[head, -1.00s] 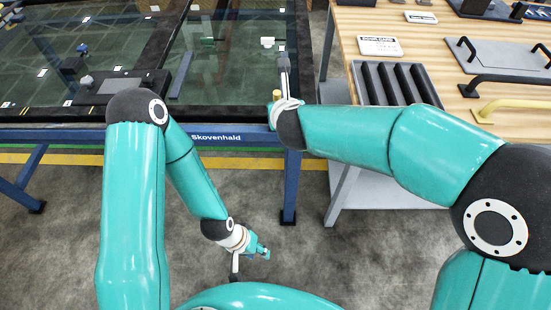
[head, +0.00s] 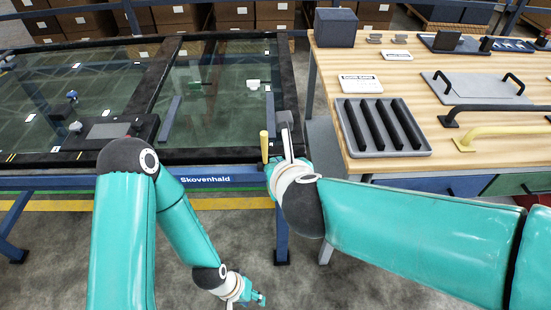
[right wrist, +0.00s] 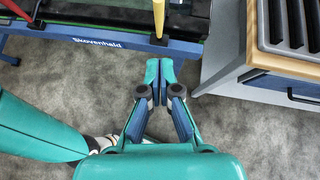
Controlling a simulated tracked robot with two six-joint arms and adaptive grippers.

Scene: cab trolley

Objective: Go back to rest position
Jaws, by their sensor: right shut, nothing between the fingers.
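My left gripper (head: 258,299) hangs low over the floor in front of the glass-topped trolley, at the bottom of the head view. Its fingers are small and partly cut off, so I cannot tell whether it is open. My right wrist is near the trolley's front right corner in the head view, and its fingers are hidden there behind the wrist. In the right wrist view my right gripper (right wrist: 159,72) is shut and empty, with its fingertips together above the grey floor.
The glass-topped trolley (head: 205,179), labelled Skovenhald, stands ahead. A yellow post (head: 264,146) rises at its front right corner, close to my right wrist. A wooden workbench (head: 440,150) with a ribbed grey tray (head: 386,152) and handles stands at right. Floor in front is clear.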

